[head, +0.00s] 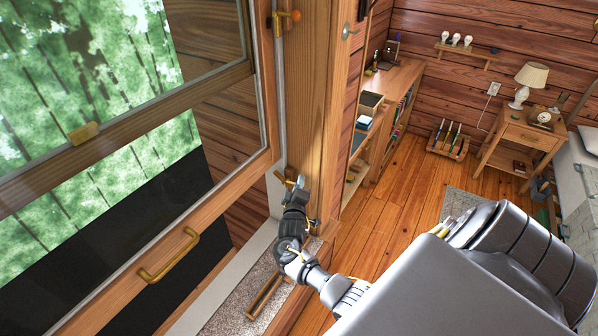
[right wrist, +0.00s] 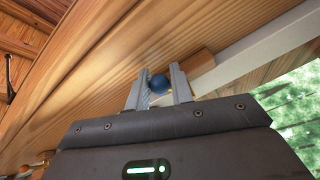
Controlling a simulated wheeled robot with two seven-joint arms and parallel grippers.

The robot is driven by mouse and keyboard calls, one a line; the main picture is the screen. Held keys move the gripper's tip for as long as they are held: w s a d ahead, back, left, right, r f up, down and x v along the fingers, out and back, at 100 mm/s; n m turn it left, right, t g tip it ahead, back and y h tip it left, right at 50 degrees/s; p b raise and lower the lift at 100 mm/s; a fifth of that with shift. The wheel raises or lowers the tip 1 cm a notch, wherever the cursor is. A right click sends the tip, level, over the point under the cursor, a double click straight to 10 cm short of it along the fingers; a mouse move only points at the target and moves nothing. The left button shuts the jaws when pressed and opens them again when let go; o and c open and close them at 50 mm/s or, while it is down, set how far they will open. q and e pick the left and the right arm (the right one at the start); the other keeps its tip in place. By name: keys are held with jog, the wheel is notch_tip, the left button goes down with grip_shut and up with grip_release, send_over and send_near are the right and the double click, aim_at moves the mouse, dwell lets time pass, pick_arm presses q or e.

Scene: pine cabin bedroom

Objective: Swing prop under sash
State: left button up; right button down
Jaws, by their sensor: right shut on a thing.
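The wooden window sash (head: 205,208) stands raised at the left of the head view, with a brass handle (head: 169,255) on its bottom rail. My right gripper (head: 297,187) is at the window's right jamb, just right of the sash's lower corner. In the right wrist view its two fingers (right wrist: 158,82) are shut on a small blue ball knob (right wrist: 159,84). The knob seems to belong to the prop, but the prop's length is mostly hidden and I cannot tell its angle. My left gripper is not in view.
The sill (head: 235,310) below the sash carries a small brown wooden piece (head: 266,296). An orange knob on a brass fitting (head: 290,15) sits higher on the jamb. A bookcase (head: 392,85) and a nightstand with a lamp (head: 530,78) stand farther right. Open floor (head: 400,190) lies between.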

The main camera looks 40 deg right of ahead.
jog(key=r+n, duration=0.1)
jog(key=w+r+n+g+y, duration=0.1)
jog(key=n, duration=0.1)
jog(key=shift+a+r+g, duration=0.15)
jog(key=shift+a+g, duration=0.05)
jog(key=shift+g, duration=0.1)
jog(key=shift+w+a+r+n+g, duration=0.15)
jog(key=shift+n+g, duration=0.15)
jog(key=shift+n, duration=0.25)
jog(key=shift+w+r+n+g, duration=0.15)
jog(key=shift+n+g, duration=0.15)
jog(key=shift+n, duration=0.25)
jog(key=c, duration=1.4)
grip_release()
jog(key=shift+c, duration=0.2)
jog(key=shift+o, duration=0.9)
jog(key=shift+w+a+f, duration=0.1)
jog(key=shift+w, duration=0.05)
